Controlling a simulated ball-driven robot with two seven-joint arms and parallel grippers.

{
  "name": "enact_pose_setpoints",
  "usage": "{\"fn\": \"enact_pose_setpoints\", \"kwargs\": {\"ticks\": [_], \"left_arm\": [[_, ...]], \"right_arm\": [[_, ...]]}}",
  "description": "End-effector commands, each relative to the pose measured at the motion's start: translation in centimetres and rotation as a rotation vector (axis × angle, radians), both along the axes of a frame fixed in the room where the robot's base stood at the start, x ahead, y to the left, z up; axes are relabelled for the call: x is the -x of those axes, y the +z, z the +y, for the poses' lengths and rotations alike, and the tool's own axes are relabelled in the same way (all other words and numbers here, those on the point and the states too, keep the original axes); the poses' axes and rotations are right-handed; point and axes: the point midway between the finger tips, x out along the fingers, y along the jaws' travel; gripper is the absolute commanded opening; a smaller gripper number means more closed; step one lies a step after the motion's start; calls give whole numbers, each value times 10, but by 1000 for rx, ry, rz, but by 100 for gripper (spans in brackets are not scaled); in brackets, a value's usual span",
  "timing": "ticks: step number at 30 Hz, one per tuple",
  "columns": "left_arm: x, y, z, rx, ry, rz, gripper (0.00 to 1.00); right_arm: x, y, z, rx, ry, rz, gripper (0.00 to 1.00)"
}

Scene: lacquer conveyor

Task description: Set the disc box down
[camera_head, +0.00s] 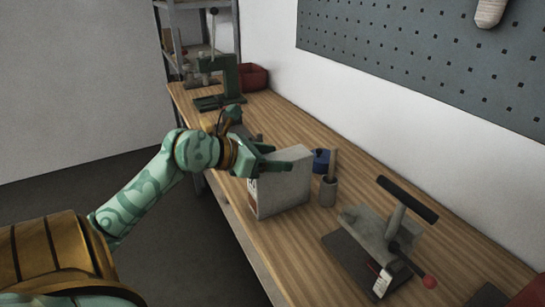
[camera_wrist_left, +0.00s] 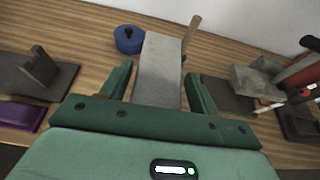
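The disc box (camera_head: 283,188) is a pale grey, upright slab with some red and dark print on its narrow left side. It stands on the wooden bench near the front edge, and no gap shows under it. My left gripper (camera_head: 281,157) is at the top of the box, with its green fingers either side of it. In the left wrist view the box (camera_wrist_left: 158,75) lies between the two fingers (camera_wrist_left: 160,80), with a thin gap visible on each side, so the gripper looks open. The right gripper is not in view.
A grey lever press (camera_head: 372,230) is to the right. A green press (camera_head: 220,82) and red bin (camera_head: 252,77) are at the far end.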

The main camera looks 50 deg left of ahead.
Motion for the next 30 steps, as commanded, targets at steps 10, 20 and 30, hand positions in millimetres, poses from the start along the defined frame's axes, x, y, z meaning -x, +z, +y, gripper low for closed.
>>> {"fn": "enact_pose_setpoints", "kwargs": {"ticks": [10,20,30], "left_arm": [[2,2,0,1,0,0,72],[56,28,16,2,3,0,72],[104,46,30,1,0,-1,72]], "right_arm": [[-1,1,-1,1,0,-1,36],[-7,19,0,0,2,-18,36],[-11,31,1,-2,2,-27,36]]}}
